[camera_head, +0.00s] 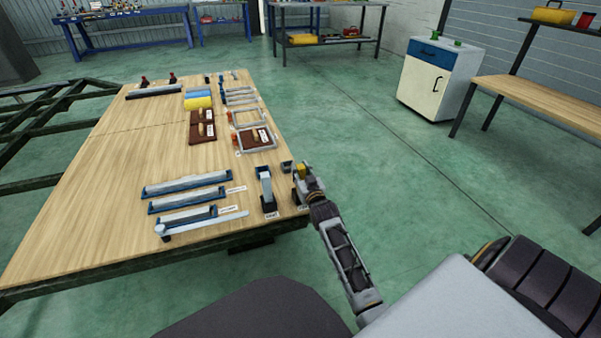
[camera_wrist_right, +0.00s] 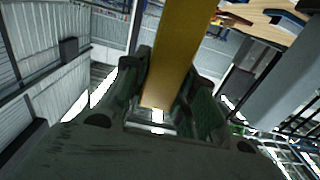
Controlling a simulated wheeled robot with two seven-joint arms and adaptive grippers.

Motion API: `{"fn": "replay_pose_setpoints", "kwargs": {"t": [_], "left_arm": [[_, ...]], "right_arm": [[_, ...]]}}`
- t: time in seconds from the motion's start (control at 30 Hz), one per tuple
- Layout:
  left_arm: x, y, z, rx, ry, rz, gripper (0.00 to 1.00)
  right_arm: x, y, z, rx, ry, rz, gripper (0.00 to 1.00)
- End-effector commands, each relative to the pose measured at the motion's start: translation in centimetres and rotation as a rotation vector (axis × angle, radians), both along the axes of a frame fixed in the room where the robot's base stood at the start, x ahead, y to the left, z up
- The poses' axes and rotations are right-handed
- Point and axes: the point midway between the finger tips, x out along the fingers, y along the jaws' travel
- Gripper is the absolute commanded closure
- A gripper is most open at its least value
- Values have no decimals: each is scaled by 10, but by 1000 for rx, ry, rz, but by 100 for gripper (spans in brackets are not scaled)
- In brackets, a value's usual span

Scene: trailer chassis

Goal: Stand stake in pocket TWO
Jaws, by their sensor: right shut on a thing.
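My right gripper (camera_head: 301,176) is at the right edge of the wooden table, shut on a yellow bar. In the head view only a short piece of the yellow bar (camera_head: 300,169) shows. In the right wrist view the yellow bar (camera_wrist_right: 175,50) is clamped between both finger pads and runs up out of the picture. A pale grey post (camera_head: 265,183) stands upright in a dark blue holder (camera_head: 269,205) just left of the gripper. The labels near them are too small to read, so I cannot tell which pocket is TWO. My left gripper is not in view.
Blue and grey rails (camera_head: 186,184) lie on the table left of the post. Brown boards (camera_head: 202,127), frames (camera_head: 255,138) and blue and yellow blocks (camera_head: 198,98) lie farther back. The table's left part is clear. A white cabinet (camera_head: 436,80) stands beyond open floor.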

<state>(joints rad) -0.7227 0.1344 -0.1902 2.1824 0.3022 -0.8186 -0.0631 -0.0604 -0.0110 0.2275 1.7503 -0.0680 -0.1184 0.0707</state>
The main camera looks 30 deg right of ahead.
Motion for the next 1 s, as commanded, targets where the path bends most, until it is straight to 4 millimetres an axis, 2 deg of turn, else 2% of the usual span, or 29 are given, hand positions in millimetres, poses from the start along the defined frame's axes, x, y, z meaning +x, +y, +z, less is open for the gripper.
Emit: {"fn": "replay_pose_setpoints", "kwargs": {"t": [0.23, 0.27, 0.4, 0.87, 1.0], "left_arm": [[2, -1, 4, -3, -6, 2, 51], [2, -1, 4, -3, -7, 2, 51], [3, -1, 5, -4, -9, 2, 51], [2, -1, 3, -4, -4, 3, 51], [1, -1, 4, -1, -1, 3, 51]], "right_arm": [[0, 0, -2, 0, -1, 0, 100], [0, 0, -3, 0, 0, 0, 70], [0, 0, -3, 0, 0, 0, 52], [0, 0, 1, 0, 0, 0, 51], [-6, 1, 0, 0, 2, 0, 51]]}}
